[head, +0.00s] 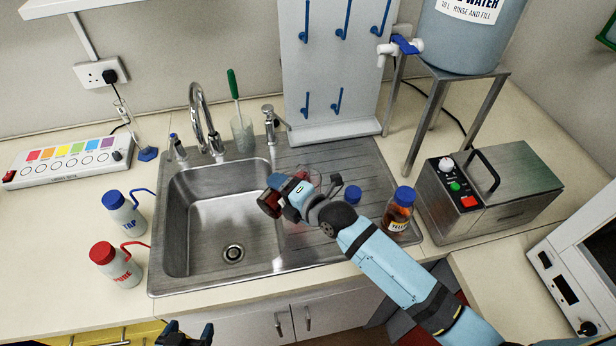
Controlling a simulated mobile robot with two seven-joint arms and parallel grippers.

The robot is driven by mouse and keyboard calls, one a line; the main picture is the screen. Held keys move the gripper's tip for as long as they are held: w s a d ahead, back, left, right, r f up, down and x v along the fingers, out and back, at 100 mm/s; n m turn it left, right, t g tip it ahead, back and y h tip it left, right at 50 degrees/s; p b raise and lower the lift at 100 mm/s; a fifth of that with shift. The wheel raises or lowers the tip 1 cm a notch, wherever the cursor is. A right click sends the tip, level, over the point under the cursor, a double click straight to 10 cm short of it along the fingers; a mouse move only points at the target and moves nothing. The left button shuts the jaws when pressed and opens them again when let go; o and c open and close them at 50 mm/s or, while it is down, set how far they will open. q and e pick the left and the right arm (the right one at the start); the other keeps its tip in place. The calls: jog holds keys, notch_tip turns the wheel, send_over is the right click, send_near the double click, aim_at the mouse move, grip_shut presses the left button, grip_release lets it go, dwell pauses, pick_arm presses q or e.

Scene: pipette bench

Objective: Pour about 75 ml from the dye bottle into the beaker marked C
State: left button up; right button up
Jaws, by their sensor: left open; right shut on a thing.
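My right gripper (285,196) is over the drainboard beside the basin's right edge. It is shut on a dark red thing (269,204), probably the dye bottle, largely hidden by the gripper. A clear, round glass rim (314,174), probably a beaker, shows just behind the gripper; its body is mostly hidden and I can read no mark C. A loose blue cap (352,194) lies on the drainboard. An amber bottle (398,212) with a blue cap and a partly hidden yellow-dye label stands right of my forearm. My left gripper (186,335) is open and empty at the bottom edge.
The sink basin (190,215) is empty, with a tap (205,115) behind it. Wash bottles, TAP (124,215) and PURE (117,266), stand at left. A peg board (335,70) rises behind the drainboard. A metal bath (490,190) and water-tank stand (435,105) occupy the right.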

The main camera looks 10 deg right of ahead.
jog(key=shift+r+m+g+y+p, duration=0.3)
jog(key=shift+r+m+p, duration=0.15)
jog(key=shift+r+m, duration=0.25)
dwell(2.0)
notch_tip(320, 180, down, 2)
jog(key=shift+a+f+n+b, duration=0.1)
jog(key=shift+f+n+b, duration=0.1)
jog(key=shift+n+b, duration=0.65)
jog(key=shift+s+a+n+t+h, duration=0.15)
jog(key=shift+n+t+h, duration=0.25)
jog(key=shift+h, duration=0.1)
jog(key=shift+s+a+f+n+b, duration=0.15)
jog(key=shift+f+n+b, duration=0.1)
jog(key=shift+f+b, duration=0.3)
jog(key=shift+n+t, duration=0.3)
jog(key=shift+f+n+h, duration=0.25)
jog(key=shift+n+h, duration=0.05)
